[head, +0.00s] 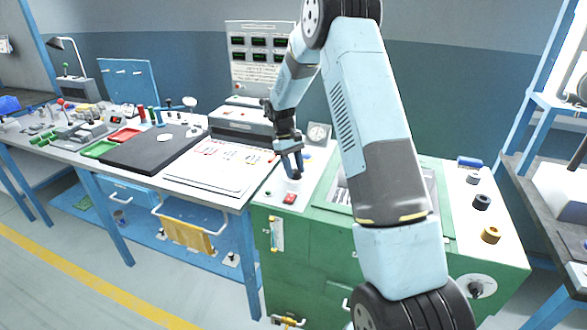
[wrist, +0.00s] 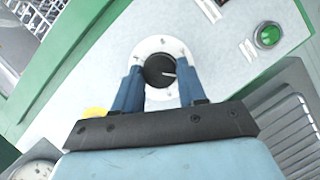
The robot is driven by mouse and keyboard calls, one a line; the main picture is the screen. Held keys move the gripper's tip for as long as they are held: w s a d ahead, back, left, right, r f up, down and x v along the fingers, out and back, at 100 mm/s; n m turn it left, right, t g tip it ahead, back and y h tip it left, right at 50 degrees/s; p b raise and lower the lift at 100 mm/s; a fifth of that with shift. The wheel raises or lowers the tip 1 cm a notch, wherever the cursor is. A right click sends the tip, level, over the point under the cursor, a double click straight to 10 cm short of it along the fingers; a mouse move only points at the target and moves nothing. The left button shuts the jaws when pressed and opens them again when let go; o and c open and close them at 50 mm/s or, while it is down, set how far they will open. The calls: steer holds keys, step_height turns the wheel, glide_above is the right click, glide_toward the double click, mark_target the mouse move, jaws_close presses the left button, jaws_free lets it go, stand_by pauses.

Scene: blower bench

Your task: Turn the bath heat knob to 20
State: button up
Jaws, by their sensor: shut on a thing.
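The bath heat knob (wrist: 157,71) is round and black with a white pointer line, which points to the right in the wrist view. A white dial ring (wrist: 161,45) surrounds it; I cannot read its marks. My gripper (wrist: 160,80) has a blue finger on each side of the knob and is shut on it. In the head view my gripper (head: 295,174) reaches down to the white top of the green bath bench (head: 320,255).
A round gauge (head: 318,134) stands behind. White sheets (head: 215,166) lie on the table to the left.

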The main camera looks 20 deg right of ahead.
steer(key=shift+n, duration=0.9)
steer(key=shift+h, duration=0.3)
steer(key=o, duration=1.1)
steer(key=shift+c, duration=0.2)
steer(key=v, duration=1.3)
steer(key=shift+r, duration=0.35)
steer(key=shift+a, duration=0.1)
